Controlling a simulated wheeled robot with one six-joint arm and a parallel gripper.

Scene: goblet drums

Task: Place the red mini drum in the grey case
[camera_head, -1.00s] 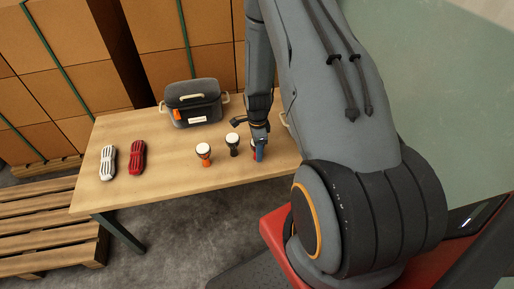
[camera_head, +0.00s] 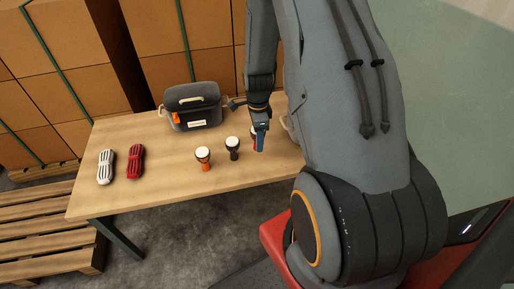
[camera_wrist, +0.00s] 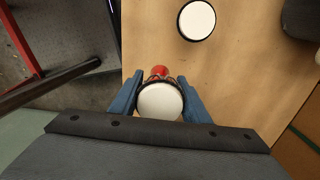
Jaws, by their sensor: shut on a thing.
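The red mini drum (camera_wrist: 160,72) has a white head and is gripped between the blue fingers of my gripper (camera_wrist: 160,98) in the wrist view. In the head view, my gripper (camera_head: 260,140) mostly hides the drum, and only a sliver of red shows beside the fingers. It appears a little above the table, near the right part of the tabletop. The grey case (camera_head: 208,106) stands at the back of the table, left of my gripper, with a pale handle, a white label and an orange tag. I cannot tell whether its lid is fully closed.
A dark green drum (camera_head: 233,153) stands just left of my gripper, and an orange drum (camera_head: 204,163) stands farther left. A white bundle (camera_head: 106,166) and a red bundle (camera_head: 134,164) lie on the table's (camera_head: 165,190) left side. Bare wood separates them from the orange drum.

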